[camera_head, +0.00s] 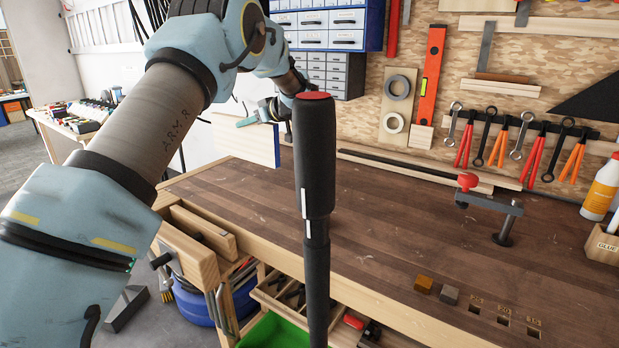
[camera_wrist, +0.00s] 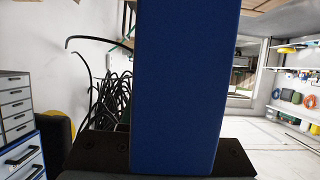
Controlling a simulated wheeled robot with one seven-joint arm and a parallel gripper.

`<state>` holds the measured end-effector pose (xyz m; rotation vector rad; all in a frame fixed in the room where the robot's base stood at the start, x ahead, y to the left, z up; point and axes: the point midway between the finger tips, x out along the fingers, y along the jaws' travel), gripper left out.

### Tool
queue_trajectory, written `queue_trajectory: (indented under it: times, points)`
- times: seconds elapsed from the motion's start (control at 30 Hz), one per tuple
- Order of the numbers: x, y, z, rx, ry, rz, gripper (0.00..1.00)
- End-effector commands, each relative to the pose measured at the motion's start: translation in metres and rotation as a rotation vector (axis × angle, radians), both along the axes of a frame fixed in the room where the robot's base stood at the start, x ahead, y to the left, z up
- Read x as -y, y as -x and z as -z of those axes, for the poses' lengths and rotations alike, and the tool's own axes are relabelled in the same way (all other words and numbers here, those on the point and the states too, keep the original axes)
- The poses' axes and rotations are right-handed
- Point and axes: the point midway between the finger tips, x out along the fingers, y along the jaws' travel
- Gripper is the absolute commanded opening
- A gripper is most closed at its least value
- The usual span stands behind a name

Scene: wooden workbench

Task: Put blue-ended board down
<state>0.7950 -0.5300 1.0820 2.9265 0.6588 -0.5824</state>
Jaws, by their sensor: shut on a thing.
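The blue-ended board (camera_head: 243,139) is a pale wooden board with a blue right end, held up over the left end of the wooden workbench (camera_head: 400,240). Its lower edge looks clear of the bench top, but the exact gap is hard to tell. My gripper (camera_head: 262,112) is at the board's upper edge, shut on it; the fingertips are partly hidden. In the wrist view the board's blue end (camera_wrist: 178,90) fills the middle.
A red-handled clamp (camera_head: 478,205) stands on the right of the bench, with two small blocks (camera_head: 436,288) near the front edge. A glue bottle (camera_head: 601,187) is at the far right. Drawer cabinets (camera_head: 328,30) hang behind. The middle of the bench top is mostly clear.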

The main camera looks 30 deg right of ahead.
Motion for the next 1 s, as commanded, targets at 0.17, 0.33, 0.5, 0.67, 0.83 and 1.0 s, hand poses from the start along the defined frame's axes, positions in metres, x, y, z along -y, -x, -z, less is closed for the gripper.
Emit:
queue_trajectory:
  times: [0.17,0.33,0.5,0.67,0.83,1.0]
  points:
    - [0.0,0.0,0.023,-0.002,-0.006,0.001,0.0]
    - [0.0,0.0,0.05,0.002,-0.004,0.001,0.0]
    - [0.0,0.0,0.063,0.002,-0.001,0.001,0.0]
    - [0.0,0.0,0.08,0.001,-0.004,0.0,0.0]
    - [0.0,0.0,0.098,0.002,-0.001,0.001,0.0]
    - [0.0,0.0,0.098,0.002,0.0,0.001,0.0]
